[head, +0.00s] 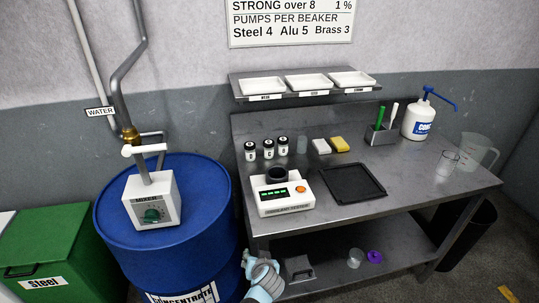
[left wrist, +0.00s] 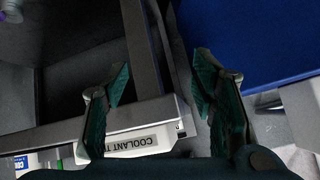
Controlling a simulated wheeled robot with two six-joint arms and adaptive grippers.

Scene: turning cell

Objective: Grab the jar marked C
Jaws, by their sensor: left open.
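Three small jars with black lids and white labels stand in a row at the back left of the steel bench (head: 415,172): a left jar (head: 250,151), a middle jar (head: 268,149) and a right jar (head: 284,147). Their letters are too small to read surely, so I cannot tell which is C. My left gripper (head: 262,268) is low in front of the bench's left end, below the top and well apart from the jars. In the left wrist view its fingers (left wrist: 163,88) are spread with nothing held between them. No jar shows there. My right gripper is out of view.
The coolant tester (head: 285,197) stands in front of the jars, with a black tray (head: 352,182) to its right. A blue drum (head: 195,225) with a mixer (head: 152,200) is left of the bench. A shelf with white trays (head: 305,93) hangs above the jars.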

